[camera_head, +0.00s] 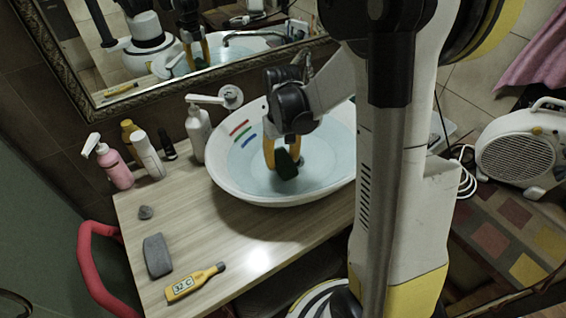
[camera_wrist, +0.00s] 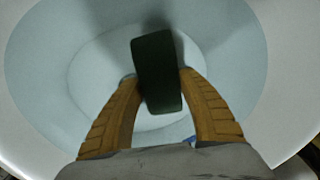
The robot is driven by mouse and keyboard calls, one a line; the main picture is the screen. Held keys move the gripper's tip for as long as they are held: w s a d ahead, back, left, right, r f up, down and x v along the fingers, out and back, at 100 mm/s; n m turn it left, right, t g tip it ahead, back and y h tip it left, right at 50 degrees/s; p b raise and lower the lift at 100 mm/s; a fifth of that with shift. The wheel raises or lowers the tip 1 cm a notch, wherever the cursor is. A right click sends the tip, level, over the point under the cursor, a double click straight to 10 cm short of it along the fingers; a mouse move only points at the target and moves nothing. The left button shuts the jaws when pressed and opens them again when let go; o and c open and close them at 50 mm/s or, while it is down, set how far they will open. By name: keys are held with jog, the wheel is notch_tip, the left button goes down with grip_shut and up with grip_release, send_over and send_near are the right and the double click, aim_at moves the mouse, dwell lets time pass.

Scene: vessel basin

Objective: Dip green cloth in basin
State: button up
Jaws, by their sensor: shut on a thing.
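The white basin (camera_head: 229,184) stands on the wooden counter and holds pale blue water. My gripper (camera_head: 284,160) reaches down into the basin with its yellow fingers. It is shut on the green cloth (camera_head: 286,165), which looks like a dark green block. In the wrist view the green cloth (camera_wrist: 157,70) sits between the two fingertips, with the pale bowl of the basin (camera_wrist: 285,60) around and below it. I cannot tell whether the cloth touches the water.
On the counter (camera_head: 210,240) are a pink pump bottle (camera_head: 115,168), a white pump bottle (camera_head: 198,133), a grey block (camera_head: 157,256), a small stone (camera_head: 145,212) and a yellow thermometer (camera_head: 194,283) reading 32 C. A red rail (camera_head: 90,265) curves at the left. A framed mirror stands behind.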

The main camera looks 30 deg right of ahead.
aim_at(282, 157)
jog(key=shift+r+p, duration=3.4)
jog(key=shift+r, duration=1.6)
notch_tip(282, 157, up, 3)
jog(key=shift+p, duration=1)
